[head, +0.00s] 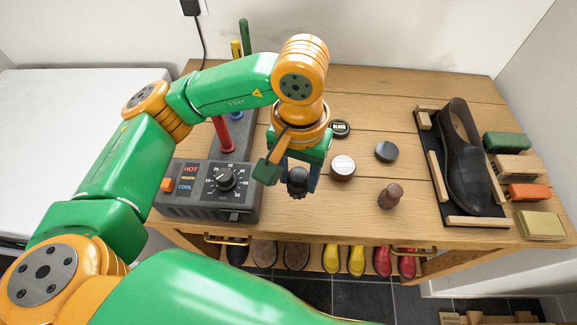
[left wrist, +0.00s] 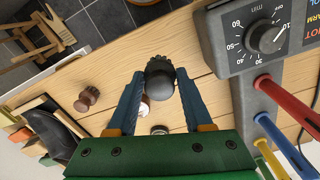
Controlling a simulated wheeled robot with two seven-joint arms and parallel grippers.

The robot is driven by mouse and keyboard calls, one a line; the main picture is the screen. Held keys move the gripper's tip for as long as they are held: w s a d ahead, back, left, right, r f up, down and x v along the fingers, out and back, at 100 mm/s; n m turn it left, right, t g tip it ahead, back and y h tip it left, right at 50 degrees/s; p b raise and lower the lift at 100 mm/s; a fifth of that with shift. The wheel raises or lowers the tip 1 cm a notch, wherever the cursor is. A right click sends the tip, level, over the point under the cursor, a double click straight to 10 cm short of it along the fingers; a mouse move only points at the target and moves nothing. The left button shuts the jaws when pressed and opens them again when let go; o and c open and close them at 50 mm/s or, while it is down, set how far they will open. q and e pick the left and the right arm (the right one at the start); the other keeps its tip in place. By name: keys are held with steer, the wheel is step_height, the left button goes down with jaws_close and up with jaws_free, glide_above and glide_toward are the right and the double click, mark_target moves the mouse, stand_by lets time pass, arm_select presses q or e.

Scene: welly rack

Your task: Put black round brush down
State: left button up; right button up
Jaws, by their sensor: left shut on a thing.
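The black round brush (head: 297,181) is held between the fingers of my left gripper (head: 300,178), over the front middle of the wooden bench (head: 420,95). In the left wrist view the brush (left wrist: 160,82) sits between the blue fingertips (left wrist: 160,92), its rounded dark knob facing the camera. My left gripper is shut on it and points down. I cannot tell whether the brush touches the bench top. My right gripper is not in view.
A control box (head: 208,192) is close left. A black shoe (head: 462,160) lies in a tray farther right.

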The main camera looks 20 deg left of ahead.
mark_target(292, 172)
arm_select(q)
steer(key=w+f, duration=0.1)
steer(key=w+a+f, duration=0.2)
steer(key=f, duration=0.1)
steer(key=shift+f+p, duration=0.1)
steer(key=shift+p, duration=0.3)
step_height(292, 172, down, 4)
steer(key=shift+w+a+r+p, duration=0.1)
steer(key=shift+w+r+p, duration=0.05)
steer(key=shift+p, duration=0.75)
steer(key=shift+f+b, duration=0.25)
steer(key=shift+b, duration=0.15)
steer(key=o, duration=1.2)
steer(key=shift+r, duration=0.1)
